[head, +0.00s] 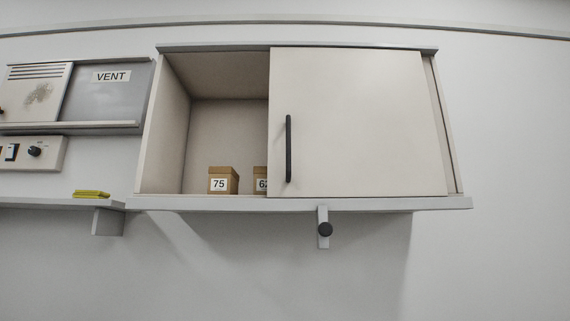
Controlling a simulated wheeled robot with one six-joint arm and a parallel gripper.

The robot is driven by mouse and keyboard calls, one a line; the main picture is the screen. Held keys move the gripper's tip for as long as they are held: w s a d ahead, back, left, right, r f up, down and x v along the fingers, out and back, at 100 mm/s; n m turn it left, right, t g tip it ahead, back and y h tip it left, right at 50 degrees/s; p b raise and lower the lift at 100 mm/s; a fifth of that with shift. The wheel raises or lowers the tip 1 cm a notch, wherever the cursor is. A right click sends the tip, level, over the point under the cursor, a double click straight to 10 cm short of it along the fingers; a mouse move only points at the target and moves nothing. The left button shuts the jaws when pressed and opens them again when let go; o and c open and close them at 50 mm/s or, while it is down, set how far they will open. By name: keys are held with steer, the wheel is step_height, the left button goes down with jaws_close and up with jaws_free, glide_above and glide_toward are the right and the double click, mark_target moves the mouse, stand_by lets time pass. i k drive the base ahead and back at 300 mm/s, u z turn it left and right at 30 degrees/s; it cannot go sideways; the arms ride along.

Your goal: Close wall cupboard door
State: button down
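The wall cupboard (150,150) hangs on the wall in the middle of the head view. Its pale sliding door (360,120) covers the middle and most of the right side. A dark upright handle (289,148) sits near the door's left edge. The left part of the cupboard stands open. Inside it, a brown box labelled 75 (222,180) is in full view. A second brown box (261,180) is partly hidden behind the door's left edge. My gripper is not in view.
To the left are a panel labelled VENT (108,95), a switch box (33,152), and a shelf (60,204) with a folded yellow item (91,194). The wall at right is clear.

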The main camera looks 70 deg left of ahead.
mark_target(344, 123)
steer(key=u, duration=0.9)
steer(key=i, duration=0.95)
steer(key=u, duration=0.95)
